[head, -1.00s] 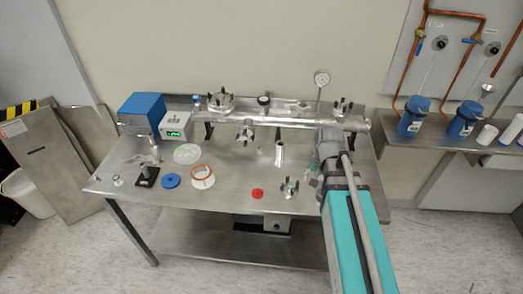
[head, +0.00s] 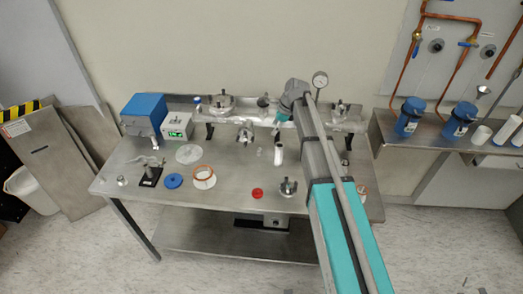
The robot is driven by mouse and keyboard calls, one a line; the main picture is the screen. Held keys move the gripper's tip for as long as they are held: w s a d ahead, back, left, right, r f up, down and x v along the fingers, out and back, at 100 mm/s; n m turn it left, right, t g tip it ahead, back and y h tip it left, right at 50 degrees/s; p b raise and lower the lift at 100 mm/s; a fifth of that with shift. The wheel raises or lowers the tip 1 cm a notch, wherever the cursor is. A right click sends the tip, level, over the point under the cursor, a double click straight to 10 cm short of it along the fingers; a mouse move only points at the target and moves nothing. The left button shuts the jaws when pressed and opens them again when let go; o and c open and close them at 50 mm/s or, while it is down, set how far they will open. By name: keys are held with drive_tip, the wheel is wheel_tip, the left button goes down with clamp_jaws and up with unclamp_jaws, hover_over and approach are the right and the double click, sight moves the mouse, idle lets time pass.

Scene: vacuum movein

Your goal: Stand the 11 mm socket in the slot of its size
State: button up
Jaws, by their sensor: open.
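My gripper (head: 278,130) is small in the head view, over the back middle of the steel table (head: 225,212). It is open and appears empty, above and near an upright pale metal cylinder (head: 278,154). I cannot tell whether they touch. No 11 mm socket or slotted holder can be made out for certain; size marks are too small to read. My arm hides part of the table's right side.
A long metal pipe with flanges (head: 225,127) runs along the table's back. A blue box (head: 143,112), a meter with green display (head: 177,128), a blue disc (head: 173,181), a red cap (head: 257,193) and a clamp-like flange (head: 288,187) stand around.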

drive_tip(key=shift+w+a+r, duration=0.1)
drive_tip(key=shift+w+a, duration=0.1)
drive_tip(key=shift+w, duration=0.05)
drive_tip(key=shift+f, duration=0.2)
drive_tip(key=b, duration=0.7)
hover_over(260, 148)
drive_tip(key=d, duration=0.3)
wheel_tip(260, 148, down, 7)
drive_tip(key=shift+a+r, duration=0.15)
drive_tip(key=shift+a+f+b, duration=0.25)
drive_tip(key=shift+f+b, duration=0.25)
drive_tip(key=shift+b+x, duration=2.4)
drive_tip(key=shift+x, duration=0.15)
drive_tip(key=shift+s+a, duration=0.1)
drive_tip(key=shift+a, duration=0.05)
